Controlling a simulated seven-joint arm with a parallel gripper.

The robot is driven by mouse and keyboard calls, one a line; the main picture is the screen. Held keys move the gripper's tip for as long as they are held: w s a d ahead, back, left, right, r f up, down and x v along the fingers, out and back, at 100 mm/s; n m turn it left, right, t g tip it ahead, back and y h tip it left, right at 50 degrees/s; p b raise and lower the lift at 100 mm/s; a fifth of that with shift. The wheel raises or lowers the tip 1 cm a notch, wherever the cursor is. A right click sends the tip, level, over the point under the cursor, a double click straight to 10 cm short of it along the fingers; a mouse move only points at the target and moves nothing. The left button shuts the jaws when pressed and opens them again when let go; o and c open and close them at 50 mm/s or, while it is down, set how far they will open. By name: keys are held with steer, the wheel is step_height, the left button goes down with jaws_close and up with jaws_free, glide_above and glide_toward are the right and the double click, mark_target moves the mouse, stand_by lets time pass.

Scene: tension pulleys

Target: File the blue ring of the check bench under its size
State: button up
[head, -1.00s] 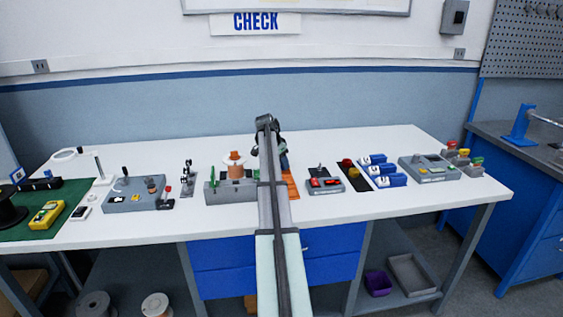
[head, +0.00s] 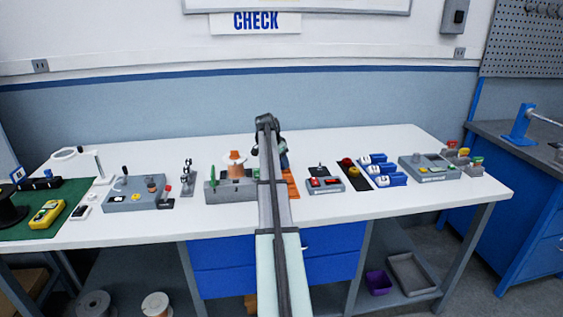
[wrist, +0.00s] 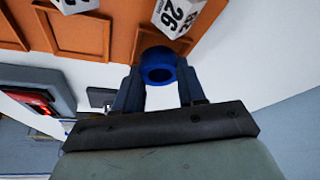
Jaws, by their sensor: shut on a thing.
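My gripper (wrist: 159,80) is shut on the blue ring (wrist: 158,74), which sits between its fingertips in the wrist view. An orange tray (wrist: 98,22) with several shallow compartments lies beyond the fingertips. In the head view the orange tray (head: 291,190) is partly behind my arm, and the ring is hidden.
A grey box with red switches (head: 325,184) stands right of the tray. A grey fixture with a copper spool (head: 236,170) stands to its left. Blue units (head: 388,179) and a grey instrument (head: 429,168) are farther right. The white bench top (head: 330,142) is clear behind.

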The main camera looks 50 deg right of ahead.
steer(key=shift+f, duration=0.45)
steer(key=o, duration=1.1)
steer(key=shift+s, duration=0.1)
steer(key=shift+c, duration=1.3)
steer(key=shift+o, duration=0.9)
steer(key=shift+a+f, duration=0.1)
steer(key=shift+s, duration=0.1)
steer(key=shift+c, duration=0.3)
